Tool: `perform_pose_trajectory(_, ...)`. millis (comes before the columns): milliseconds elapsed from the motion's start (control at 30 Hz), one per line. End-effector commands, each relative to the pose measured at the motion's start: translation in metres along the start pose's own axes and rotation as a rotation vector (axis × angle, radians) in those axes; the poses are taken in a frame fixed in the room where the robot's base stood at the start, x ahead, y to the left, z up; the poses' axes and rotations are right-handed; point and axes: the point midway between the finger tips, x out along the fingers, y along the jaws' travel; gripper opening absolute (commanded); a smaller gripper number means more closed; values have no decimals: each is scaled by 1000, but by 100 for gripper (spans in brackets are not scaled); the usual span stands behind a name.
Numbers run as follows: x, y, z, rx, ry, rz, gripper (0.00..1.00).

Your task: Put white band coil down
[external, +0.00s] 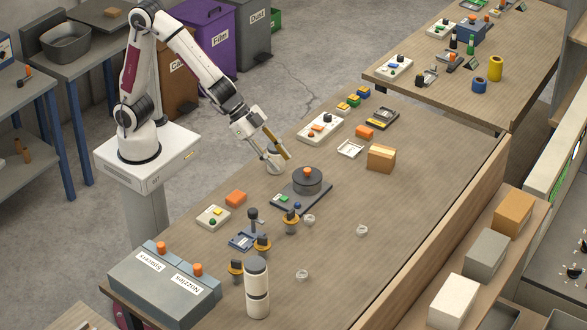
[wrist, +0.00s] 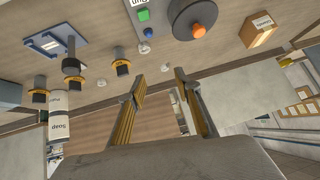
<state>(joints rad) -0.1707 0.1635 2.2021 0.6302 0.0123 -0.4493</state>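Small pale rings that look like band coils lie on the table: one (external: 309,219) by the round dark machine, one (external: 361,230) farther right, and one (external: 302,274) nearer the front. In the wrist view, small pale pieces show beyond the fingers (wrist: 145,48), (wrist: 165,68), (wrist: 102,82). I cannot tell which one is the white band coil. My gripper (external: 277,157) is above the table's left edge, behind the dark machine. In the wrist view its yellow-padded fingers (wrist: 159,84) stand apart with a clear gap, and I see nothing held between them.
The dark machine (external: 308,181) with an orange knob stands near my gripper. Black-and-orange holders (external: 262,245) and a white bottle (external: 257,290) stand toward the front. A cardboard box (external: 381,158) is at the right. The table's right middle is mostly clear, bordered by a raised edge.

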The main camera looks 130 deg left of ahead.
Motion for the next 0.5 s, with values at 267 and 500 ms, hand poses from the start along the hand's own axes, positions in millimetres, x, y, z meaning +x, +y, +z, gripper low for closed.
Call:
perform_pose_trajectory(267,58,10,6,5,19,75,33)
perform_pose_trajectory(500,96,23,15,2,31,147,33)
